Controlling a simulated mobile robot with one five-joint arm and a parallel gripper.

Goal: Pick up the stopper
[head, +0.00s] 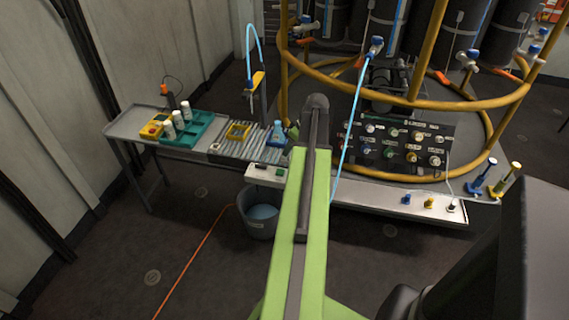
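I cannot tell for certain which thing is the stopper. Three small pieces stand on the long pale bench (365,200) at the right: a blue one (406,198), a yellow one (429,202) and a dark one with a pale part (450,207). They are too small to identify as stoppers. My green arm reaches forward over the middle of the bench and hides part of it. The arm's dark far end is in view, but no gripper fingers show.
A teal tray (205,138) with white bottles stands at left, near a yellow frame (239,128) and a blue flask (278,135). A grey bucket (246,219) stands below. A panel of knobs (350,145) and yellow tube rails (440,103) stand behind the bench.

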